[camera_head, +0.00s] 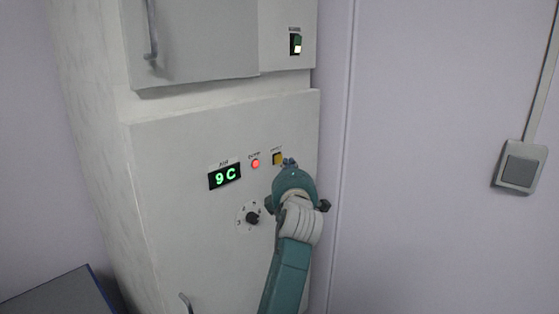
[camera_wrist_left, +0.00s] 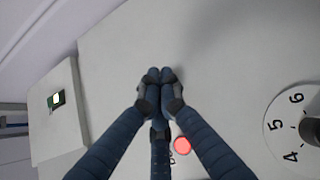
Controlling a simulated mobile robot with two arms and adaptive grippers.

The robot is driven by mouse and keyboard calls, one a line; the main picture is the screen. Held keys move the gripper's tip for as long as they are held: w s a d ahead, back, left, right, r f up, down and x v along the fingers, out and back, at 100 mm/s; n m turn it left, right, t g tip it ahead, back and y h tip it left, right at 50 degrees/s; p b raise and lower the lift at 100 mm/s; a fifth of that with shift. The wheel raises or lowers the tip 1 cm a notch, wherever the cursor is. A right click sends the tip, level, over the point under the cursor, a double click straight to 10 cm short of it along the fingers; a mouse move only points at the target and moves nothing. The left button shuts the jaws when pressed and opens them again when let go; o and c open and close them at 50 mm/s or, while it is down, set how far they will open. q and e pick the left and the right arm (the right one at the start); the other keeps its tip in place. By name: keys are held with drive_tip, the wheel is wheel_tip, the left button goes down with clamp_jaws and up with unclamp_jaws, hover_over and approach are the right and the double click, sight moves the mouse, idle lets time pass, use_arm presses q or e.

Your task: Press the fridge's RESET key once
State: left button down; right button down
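The white fridge (camera_head: 190,145) fills the left and middle of the head view. A small yellow key (camera_head: 277,158), with a label too small to read surely, is on its front panel, right of a red lamp (camera_head: 255,163). My left gripper (camera_head: 289,163) is in front of the panel, its fingertips just right of the yellow key. In the left wrist view its fingers (camera_wrist_left: 160,76) are shut together, empty, pointing at the white panel. The red lamp (camera_wrist_left: 182,145) shows there beside the fingers; the yellow key does not show. Contact cannot be told. My right gripper is out of view.
A green "9 C" display (camera_head: 225,176) is left of the lamp. A black knob (camera_head: 252,218) with a numbered dial is below. A lit green switch (camera_head: 295,44) is on the upper section. A wall switch (camera_head: 520,168) is at the right. A dark surface (camera_head: 60,295) is lower left.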

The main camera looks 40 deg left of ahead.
use_arm(q)
drive_tip(key=shift+a, duration=0.1)
drive_tip(key=shift+a, duration=0.3)
drive_tip(key=shift+a+b, duration=0.35)
drive_tip(key=shift+a, duration=0.1)
idle(0.7)
drive_tip(key=shift+d, duration=0.15)
idle(0.3)
drive_tip(key=shift+d+b, duration=0.35)
drive_tip(key=shift+d, duration=0.3)
